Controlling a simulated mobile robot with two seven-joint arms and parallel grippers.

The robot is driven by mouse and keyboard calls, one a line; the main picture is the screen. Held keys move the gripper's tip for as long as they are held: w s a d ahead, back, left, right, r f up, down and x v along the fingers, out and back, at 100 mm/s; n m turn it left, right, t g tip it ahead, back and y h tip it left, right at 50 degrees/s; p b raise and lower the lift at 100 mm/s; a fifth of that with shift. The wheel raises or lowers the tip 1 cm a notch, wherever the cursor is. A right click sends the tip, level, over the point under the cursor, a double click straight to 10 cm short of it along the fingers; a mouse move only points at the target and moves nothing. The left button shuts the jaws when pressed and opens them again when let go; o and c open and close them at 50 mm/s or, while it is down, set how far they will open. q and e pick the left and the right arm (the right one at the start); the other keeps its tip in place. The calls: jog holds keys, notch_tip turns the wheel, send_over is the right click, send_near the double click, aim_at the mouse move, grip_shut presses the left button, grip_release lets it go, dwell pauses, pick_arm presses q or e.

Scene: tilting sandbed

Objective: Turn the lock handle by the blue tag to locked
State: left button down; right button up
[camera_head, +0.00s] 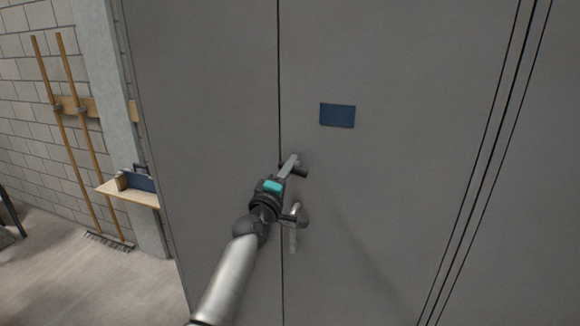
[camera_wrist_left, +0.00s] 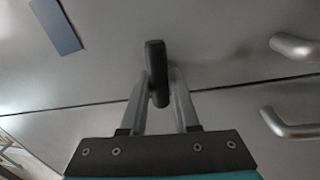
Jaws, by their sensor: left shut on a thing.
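The blue tag (camera_head: 337,115) is a flat rectangle on the right grey door, above and to the right of my left gripper (camera_head: 291,164). It also shows at the top left of the left wrist view (camera_wrist_left: 55,26). The dark lock handle (camera_head: 301,172) sits below the tag near the door seam, partly hidden by the gripper. In the left wrist view the lock handle (camera_wrist_left: 154,62) stands between the two fingers, lying roughly across the seam. My left gripper is shut on it. My right gripper is in neither view.
Silver pull handles show below the gripper (camera_head: 294,228) and at the right of the left wrist view (camera_wrist_left: 293,46). The grey doors (camera_head: 420,120) are closed. At left are a small wooden shelf (camera_head: 140,196) with a blue box and long-handled tools (camera_head: 62,130) against the block wall.

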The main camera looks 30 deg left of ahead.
pick_arm(q)
jog(key=shift+n+y, duration=0.4)
jog(key=shift+n, duration=1)
jog(key=c, duration=0.7)
grip_release()
jog(key=shift+f, duration=0.1)
jog(key=shift+s+d+f+p, duration=0.15)
jog(key=shift+s+p, duration=0.2)
jog(key=shift+s, duration=0.15)
jog(key=v, duration=1.4)
jog(key=shift+d, duration=0.1)
